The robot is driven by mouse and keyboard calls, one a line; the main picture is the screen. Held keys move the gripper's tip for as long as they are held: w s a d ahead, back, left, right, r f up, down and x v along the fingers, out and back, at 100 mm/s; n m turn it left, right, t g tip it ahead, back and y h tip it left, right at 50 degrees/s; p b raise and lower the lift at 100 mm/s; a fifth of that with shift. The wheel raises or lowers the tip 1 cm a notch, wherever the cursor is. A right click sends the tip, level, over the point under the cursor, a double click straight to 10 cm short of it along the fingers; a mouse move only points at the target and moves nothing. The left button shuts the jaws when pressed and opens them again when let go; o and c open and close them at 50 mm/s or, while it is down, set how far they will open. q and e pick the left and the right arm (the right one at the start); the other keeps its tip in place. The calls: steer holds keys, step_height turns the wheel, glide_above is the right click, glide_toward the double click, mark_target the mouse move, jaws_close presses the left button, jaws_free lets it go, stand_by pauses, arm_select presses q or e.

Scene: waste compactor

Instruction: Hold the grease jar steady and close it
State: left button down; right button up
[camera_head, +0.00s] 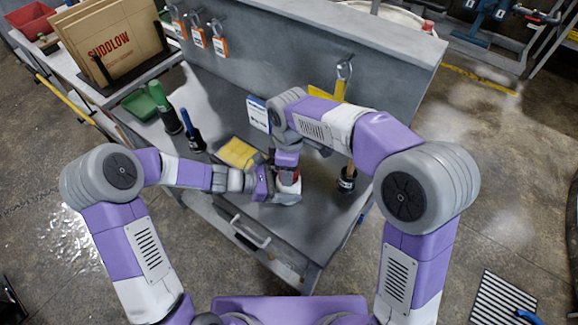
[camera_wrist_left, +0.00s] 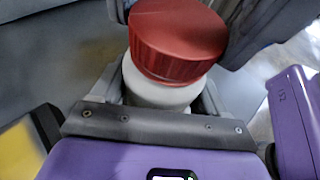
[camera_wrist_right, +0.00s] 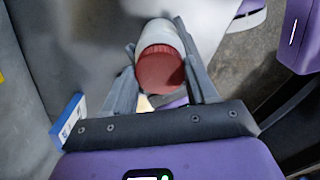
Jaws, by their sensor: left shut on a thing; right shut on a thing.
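The grease jar (camera_head: 289,186) is small and white with a red lid, and stands near the front of the grey bench. In the left wrist view its white body (camera_wrist_left: 160,90) is between the fingers of my left gripper (camera_head: 278,190), which is shut on it from the left. The red lid (camera_wrist_left: 178,38) is on top of the body. My right gripper (camera_head: 287,170) reaches down from above and is shut on the lid, which also shows between its fingers in the right wrist view (camera_wrist_right: 160,70). I cannot tell how tightly the lid is seated.
A yellow cloth or sponge (camera_head: 237,153) lies left of the jar. A blue-and-white box (camera_head: 258,113) stands behind. A green bottle (camera_head: 172,121) and a blue-handled tool (camera_head: 192,137) stand at left. A dark-based brush-like item (camera_head: 347,180) stands at right.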

steer(key=m, duration=1.6)
steer(key=shift+a, duration=0.1)
steer(key=m, duration=0.8)
steer(key=shift+m, duration=0.3)
steer(key=m, duration=0.7)
steer(key=shift+a, duration=0.1)
steer(key=o, duration=1.1)
